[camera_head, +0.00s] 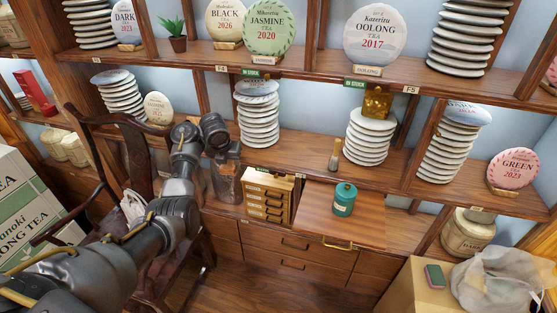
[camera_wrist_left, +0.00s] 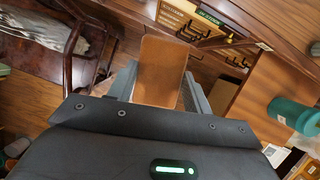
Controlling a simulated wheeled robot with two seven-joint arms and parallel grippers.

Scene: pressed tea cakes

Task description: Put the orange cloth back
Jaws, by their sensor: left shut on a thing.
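The orange cloth (camera_wrist_left: 160,72) shows in the left wrist view as a flat, orange-brown rectangle. My left gripper (camera_wrist_left: 158,88) is shut on it, with one grey finger along each side. In the head view my left arm reaches in from the left and its gripper (camera_head: 226,178) points down, just left of the small wooden drawer box. The cloth cannot be made out in the head view. My right gripper is not in view.
A teal canister (camera_head: 344,199) stands on a pulled-out wooden board (camera_head: 310,215), right of the drawer box (camera_head: 267,196). A dark wooden chair (camera_head: 137,150) stands left of my gripper. Stacked tea cakes (camera_head: 368,140) fill the shelves. A cardboard box (camera_head: 415,290) is at lower right.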

